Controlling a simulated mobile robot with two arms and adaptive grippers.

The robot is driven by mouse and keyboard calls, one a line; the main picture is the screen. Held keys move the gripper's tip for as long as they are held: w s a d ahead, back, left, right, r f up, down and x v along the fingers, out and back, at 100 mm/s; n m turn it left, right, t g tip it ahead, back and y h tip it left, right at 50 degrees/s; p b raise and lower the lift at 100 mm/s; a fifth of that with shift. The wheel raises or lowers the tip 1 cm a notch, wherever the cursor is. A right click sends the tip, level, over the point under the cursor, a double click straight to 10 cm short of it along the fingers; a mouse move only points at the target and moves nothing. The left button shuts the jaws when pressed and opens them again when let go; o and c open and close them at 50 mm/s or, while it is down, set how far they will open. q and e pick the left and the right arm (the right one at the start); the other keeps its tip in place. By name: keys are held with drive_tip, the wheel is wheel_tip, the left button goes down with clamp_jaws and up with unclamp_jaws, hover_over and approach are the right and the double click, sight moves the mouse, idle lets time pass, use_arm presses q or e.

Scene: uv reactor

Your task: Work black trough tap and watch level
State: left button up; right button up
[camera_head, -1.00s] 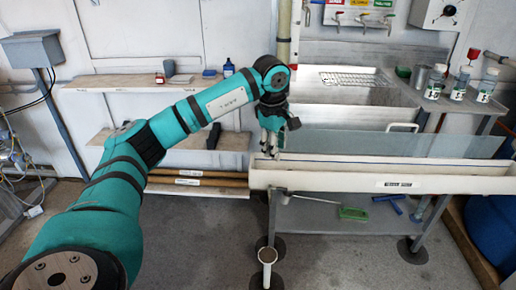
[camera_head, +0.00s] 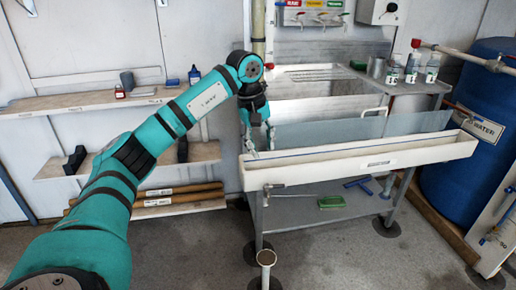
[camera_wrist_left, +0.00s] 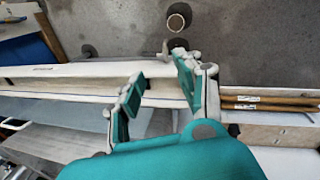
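A long white trough (camera_head: 400,153) with a small label on its front lies on a metal stand. A grey tap with a lever (camera_head: 268,190) hangs under its left end, above a pale upright drain pipe (camera_head: 266,258). My left gripper (camera_head: 261,141) is over the trough's left end, its fingers pointing down. In the left wrist view my left gripper (camera_wrist_left: 160,84) is open, with the trough (camera_wrist_left: 60,72) passing behind its fingers and nothing held. The tap is partly hidden by a finger there; the drain pipe (camera_wrist_left: 178,18) shows beyond. My right gripper is not in view.
A clear panel (camera_head: 360,130) stands behind the trough, before a metal sink (camera_head: 320,92). Bottles (camera_head: 412,65) stand on the right bench. A blue barrel (camera_head: 470,150) is at the right. The floor in front is clear.

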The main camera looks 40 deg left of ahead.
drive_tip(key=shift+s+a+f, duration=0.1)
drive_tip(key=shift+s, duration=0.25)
